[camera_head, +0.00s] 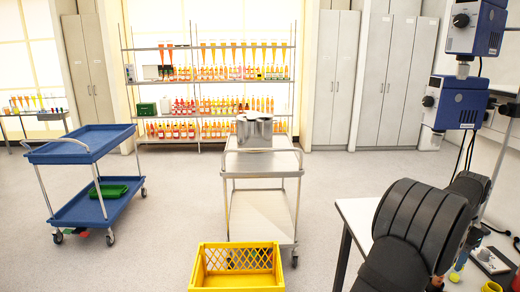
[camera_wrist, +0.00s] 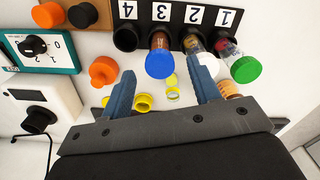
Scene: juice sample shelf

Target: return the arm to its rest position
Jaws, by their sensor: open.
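My gripper (camera_wrist: 164,82) shows in the wrist view with its two blue-grey fingers apart and nothing held between them. It is above a white bench (camera_wrist: 90,75). Beyond the fingertips is a black rack (camera_wrist: 200,15) with white labels 1 to 4. A blue-capped tube (camera_wrist: 160,63) is at slot 3, a white-capped tube (camera_wrist: 206,64) at slot 2 and a green-capped tube (camera_wrist: 245,69) at slot 1. Slot 4 looks empty. The right fingertip overlaps the white cap in the picture; contact cannot be told. In the head view my arm is at the right and the fingers cannot be made out.
Orange caps (camera_wrist: 103,70), yellow rings (camera_wrist: 143,102) and a teal-framed device (camera_wrist: 40,50) lie around the gripper. A yellow crate (camera_head: 238,281), a steel cart (camera_head: 262,165) and a blue cart (camera_head: 85,144) stand on the floor. Open floor lies between the carts.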

